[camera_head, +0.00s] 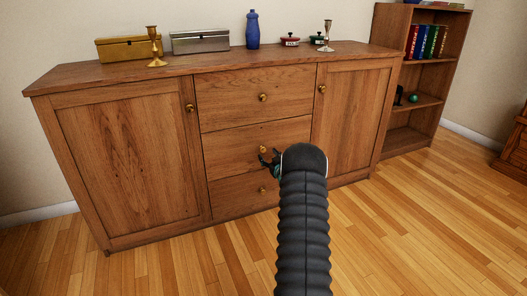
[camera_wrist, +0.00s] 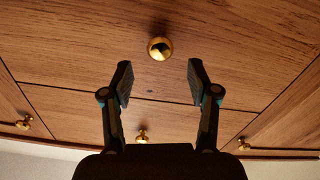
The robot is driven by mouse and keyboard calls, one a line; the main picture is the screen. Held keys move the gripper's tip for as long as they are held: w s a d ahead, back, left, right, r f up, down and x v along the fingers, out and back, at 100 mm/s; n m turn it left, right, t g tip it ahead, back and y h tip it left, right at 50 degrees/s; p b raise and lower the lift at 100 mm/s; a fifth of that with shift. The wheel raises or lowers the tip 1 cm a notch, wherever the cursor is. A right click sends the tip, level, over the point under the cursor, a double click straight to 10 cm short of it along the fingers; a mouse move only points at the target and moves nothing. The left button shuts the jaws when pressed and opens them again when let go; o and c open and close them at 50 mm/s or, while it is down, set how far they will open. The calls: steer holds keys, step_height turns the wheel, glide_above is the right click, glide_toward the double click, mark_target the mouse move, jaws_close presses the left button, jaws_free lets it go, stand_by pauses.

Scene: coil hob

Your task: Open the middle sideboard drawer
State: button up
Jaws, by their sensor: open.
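The middle sideboard drawer (camera_head: 230,149) is shut, flush with the wooden front of the sideboard. Its round brass knob (camera_head: 262,149) shows just above my gripper (camera_head: 268,161). In the wrist view, which appears upside down, the knob (camera_wrist: 160,48) lies in line with the gap between the fingers, slightly beyond their tips. My gripper (camera_wrist: 160,78) is open and empty, with one finger to each side of that line. I see no contact with the knob. My arm hides part of the middle and bottom drawers in the head view.
The top drawer (camera_head: 225,98) and bottom drawer (camera_head: 235,197) are shut, as are the left door (camera_head: 125,150) and right door (camera_head: 350,125). Candlesticks, boxes, a blue bottle (camera_head: 252,30) and small pots stand on top. A bookshelf (camera_head: 412,110) stands at right. The wooden floor (camera_head: 410,220) in front is clear.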

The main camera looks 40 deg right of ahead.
mark_target(264, 150)
steer(key=shift+x, duration=3)
jaws_close()
